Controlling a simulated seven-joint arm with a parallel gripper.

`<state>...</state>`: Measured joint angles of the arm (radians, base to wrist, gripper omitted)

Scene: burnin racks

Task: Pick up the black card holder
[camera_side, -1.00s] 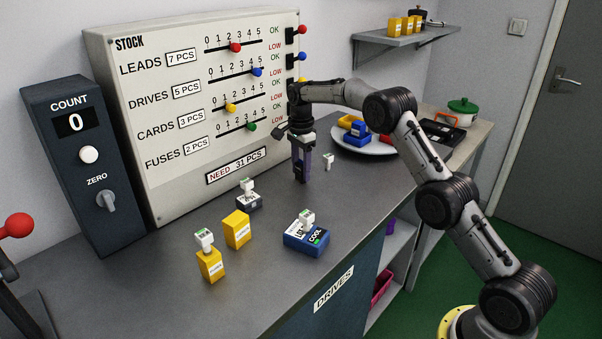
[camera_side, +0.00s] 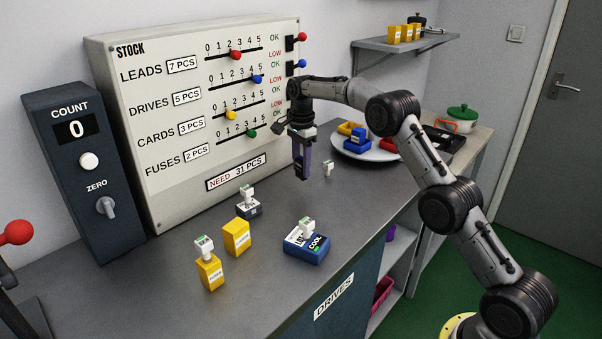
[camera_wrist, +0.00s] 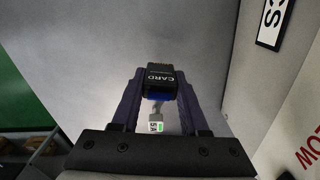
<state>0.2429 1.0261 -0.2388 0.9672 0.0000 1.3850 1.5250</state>
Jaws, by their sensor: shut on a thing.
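The black card holder (camera_wrist: 160,79), a small dark block lettered CARD, is between my gripper's fingertips in the wrist view. My gripper (camera_wrist: 158,88) is shut on it. In the side view my gripper (camera_side: 302,168) points down above the bench, in front of the stock panel, and the card holder (camera_side: 302,173) is a small dark shape at the tips. It looks clear of the bench top. A small white and green tagged piece (camera_wrist: 156,126) shows between the fingers in the wrist view; I cannot tell whether it is joined to the holder.
A white-topped dark block (camera_side: 248,207), two yellow blocks (camera_side: 237,237) (camera_side: 210,272) and a blue block (camera_side: 306,246) stand on the bench. A small white piece (camera_side: 328,168) stands right of my gripper. A plate (camera_side: 345,150) with coloured blocks is behind. The stock panel (camera_side: 150,180) is close.

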